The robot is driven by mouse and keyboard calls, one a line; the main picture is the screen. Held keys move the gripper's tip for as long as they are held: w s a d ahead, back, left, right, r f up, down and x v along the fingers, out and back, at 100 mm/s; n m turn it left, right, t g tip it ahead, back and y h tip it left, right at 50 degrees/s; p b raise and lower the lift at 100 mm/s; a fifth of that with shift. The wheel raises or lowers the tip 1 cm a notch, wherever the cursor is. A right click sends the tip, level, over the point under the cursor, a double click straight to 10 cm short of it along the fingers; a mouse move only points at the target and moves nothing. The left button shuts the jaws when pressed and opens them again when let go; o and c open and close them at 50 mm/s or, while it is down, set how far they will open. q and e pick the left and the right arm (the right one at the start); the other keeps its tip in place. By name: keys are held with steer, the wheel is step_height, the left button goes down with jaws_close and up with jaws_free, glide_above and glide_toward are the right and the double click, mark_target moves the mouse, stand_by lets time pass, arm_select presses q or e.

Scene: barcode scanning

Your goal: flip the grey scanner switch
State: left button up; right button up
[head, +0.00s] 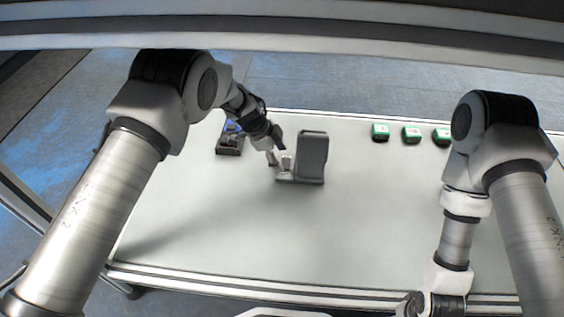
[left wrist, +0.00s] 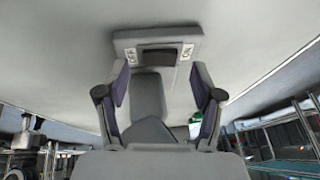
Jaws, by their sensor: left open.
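The grey scanner (head: 312,157) stands upright on its flat base on the white table, near the middle of the head view. A small pale part, perhaps the switch, sits on the base left of the upright body. My left gripper (head: 277,153) is at the scanner's left side, close to that part; whether it touches cannot be told. In the left wrist view, my left gripper (left wrist: 162,92) is open with its fingers apart, and the scanner's grey body (left wrist: 148,97) shows between them. The scanner base (left wrist: 125,43) with a dark recess shows beyond.
Green-and-white boxes (head: 380,132) stand in a row at the table's back right. The front of the white table (head: 260,235) is clear. My right arm hangs over the right side.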

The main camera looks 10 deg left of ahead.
arm_select(q)
steer(key=shift+b+x, duration=0.3)
steer(key=shift+x, duration=0.7)
arm_select(e)
steer(key=shift+f, duration=0.55)
